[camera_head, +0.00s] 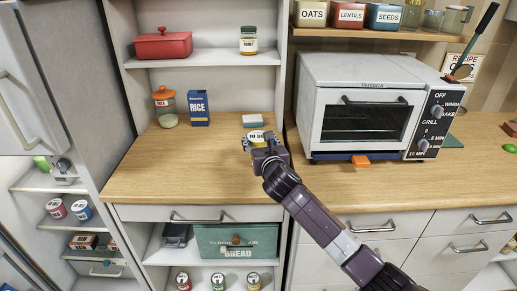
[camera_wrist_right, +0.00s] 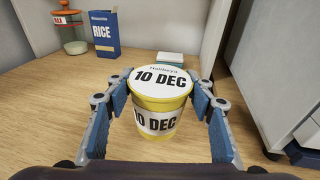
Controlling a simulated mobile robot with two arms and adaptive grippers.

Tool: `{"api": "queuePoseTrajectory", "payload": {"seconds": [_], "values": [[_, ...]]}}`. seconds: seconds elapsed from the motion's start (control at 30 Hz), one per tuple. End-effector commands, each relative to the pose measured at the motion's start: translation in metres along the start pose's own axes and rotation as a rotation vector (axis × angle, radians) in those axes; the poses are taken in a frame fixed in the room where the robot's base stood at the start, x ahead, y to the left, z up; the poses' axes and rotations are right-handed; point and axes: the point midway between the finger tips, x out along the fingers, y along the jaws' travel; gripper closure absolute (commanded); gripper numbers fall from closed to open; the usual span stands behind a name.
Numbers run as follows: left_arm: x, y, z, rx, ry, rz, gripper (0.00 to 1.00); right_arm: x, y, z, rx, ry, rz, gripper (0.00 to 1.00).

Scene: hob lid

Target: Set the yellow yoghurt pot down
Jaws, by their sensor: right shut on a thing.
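The yellow yoghurt pot (camera_wrist_right: 158,122) has a white lid and a white band, both printed "10 DEC". It is upright between the two blue-padded fingers of my right gripper (camera_wrist_right: 160,104), which is shut on it. In the head view the pot (camera_head: 257,135) shows over the wooden counter (camera_head: 160,185), largely hidden by my right gripper (camera_head: 264,142). I cannot tell whether its base touches the counter. My left gripper is not in view.
A blue rice box (camera_head: 199,108) and an orange-lidded jar (camera_head: 165,107) stand back left. A pale blue-and-white block (camera_head: 252,120) lies behind the pot. A toaster oven (camera_head: 365,105) stands to the right. The counter left of the pot is clear.

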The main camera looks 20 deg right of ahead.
Motion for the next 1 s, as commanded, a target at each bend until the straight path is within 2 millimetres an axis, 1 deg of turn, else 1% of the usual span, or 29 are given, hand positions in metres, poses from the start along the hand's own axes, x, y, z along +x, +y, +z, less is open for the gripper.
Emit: {"api": "queuePoseTrajectory", "payload": {"seconds": [0.03, 0.1, 0.2, 0.47, 0.6, 0.63, 0.77, 1.0], "values": [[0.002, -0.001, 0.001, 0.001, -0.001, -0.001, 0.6, 0.001, 0.001, -0.012, 0.002, 0.005, 0.0, 0.86], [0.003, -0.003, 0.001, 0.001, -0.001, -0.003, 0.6, 0.003, 0.001, -0.023, 0.003, 0.004, 0.0, 0.86], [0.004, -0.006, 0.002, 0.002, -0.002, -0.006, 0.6, 0.004, 0.001, -0.031, 0.003, 0.002, 0.0, 0.86], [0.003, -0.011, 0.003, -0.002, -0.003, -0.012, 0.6, 0.004, 0.001, -0.031, 0.001, 0.0, 0.001, 0.86], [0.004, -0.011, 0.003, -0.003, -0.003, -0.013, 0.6, 0.005, 0.0, -0.035, 0.0, 0.001, 0.0, 0.86], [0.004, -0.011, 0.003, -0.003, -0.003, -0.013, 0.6, 0.005, 0.0, -0.035, 0.0, 0.002, 0.0, 0.48], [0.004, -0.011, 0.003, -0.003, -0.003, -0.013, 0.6, 0.005, 0.0, -0.035, 0.0, 0.003, 0.0, 0.34], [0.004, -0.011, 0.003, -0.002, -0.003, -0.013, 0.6, 0.005, 0.0, -0.035, 0.0, 0.003, 0.0, 0.33]]}}
